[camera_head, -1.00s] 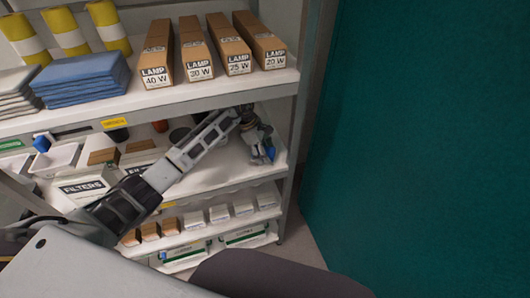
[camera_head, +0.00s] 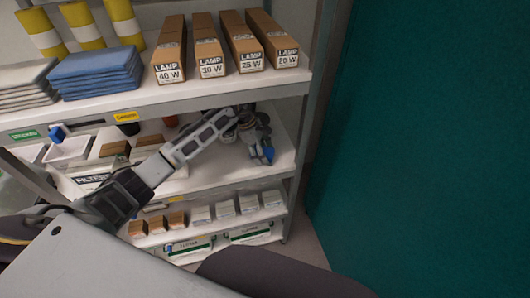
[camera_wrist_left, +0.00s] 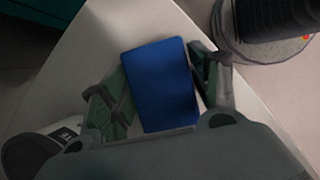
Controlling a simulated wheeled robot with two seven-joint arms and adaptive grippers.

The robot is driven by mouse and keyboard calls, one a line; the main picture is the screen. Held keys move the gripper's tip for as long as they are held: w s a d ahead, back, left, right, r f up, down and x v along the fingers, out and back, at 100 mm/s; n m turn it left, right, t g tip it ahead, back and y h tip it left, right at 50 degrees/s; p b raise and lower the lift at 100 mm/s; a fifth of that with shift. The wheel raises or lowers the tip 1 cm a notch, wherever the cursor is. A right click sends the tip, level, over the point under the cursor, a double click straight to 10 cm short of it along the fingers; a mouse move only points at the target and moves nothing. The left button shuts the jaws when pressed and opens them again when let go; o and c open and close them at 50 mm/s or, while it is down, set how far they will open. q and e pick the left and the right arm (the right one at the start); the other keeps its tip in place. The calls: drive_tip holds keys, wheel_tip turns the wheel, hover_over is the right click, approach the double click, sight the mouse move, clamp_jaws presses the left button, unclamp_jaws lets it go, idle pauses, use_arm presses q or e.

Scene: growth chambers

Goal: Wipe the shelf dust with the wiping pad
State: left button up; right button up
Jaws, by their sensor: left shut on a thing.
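My left gripper (camera_head: 262,148) reaches over the right end of the middle shelf (camera_head: 284,135). It is shut on the blue wiping pad (camera_head: 268,154), of which only a small part shows in the head view. In the left wrist view the pad (camera_wrist_left: 160,85) is a flat blue block between the two green-grey fingers, above the white shelf surface (camera_wrist_left: 85,62). I cannot tell whether the pad touches the shelf. No dust can be made out; the arm and gripper cover part of the shelf. My right gripper is not in view.
Lamp boxes (camera_head: 209,60) and folded blue cloths (camera_head: 97,72) fill the upper shelf. A white bin (camera_head: 67,150) and filter boxes stand at the middle shelf's left. Small boxes (camera_head: 224,208) line the lower shelf. A teal wall (camera_head: 430,140) stands at the right.

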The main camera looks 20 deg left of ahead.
sight(272, 150)
use_arm(q)
drive_tip(key=shift+a, duration=0.1)
drive_tip(key=shift+s+a+f, duration=0.15)
drive_tip(key=shift+s+a, duration=0.4)
drive_tip(key=shift+a, duration=0.2)
drive_tip(key=shift+s+a+f, duration=0.1)
drive_tip(key=shift+s+a, duration=0.45)
drive_tip(key=shift+a, duration=0.2)
drive_tip(key=shift+b, duration=0.45)
drive_tip(key=shift+w+d+r+b, duration=0.15)
drive_tip(key=shift+w+d+b, duration=0.4)
drive_tip(key=shift+d, duration=0.3)
drive_tip(key=shift+w+d+r+b, duration=0.1)
drive_tip(key=shift+w+d+b, duration=0.2)
drive_tip(key=shift+w+d, duration=0.4)
drive_tip(key=shift+s, duration=0.1)
drive_tip(key=shift+d, duration=0.1)
drive_tip(key=shift+w+d+f+b, duration=0.1)
drive_tip(key=shift+w+d+b, duration=0.45)
drive_tip(key=shift+d, duration=0.25)
drive_tip(key=shift+w+d+f+b, duration=0.1)
drive_tip(key=shift+w+d+b, duration=0.4)
drive_tip(key=shift+d, duration=0.25)
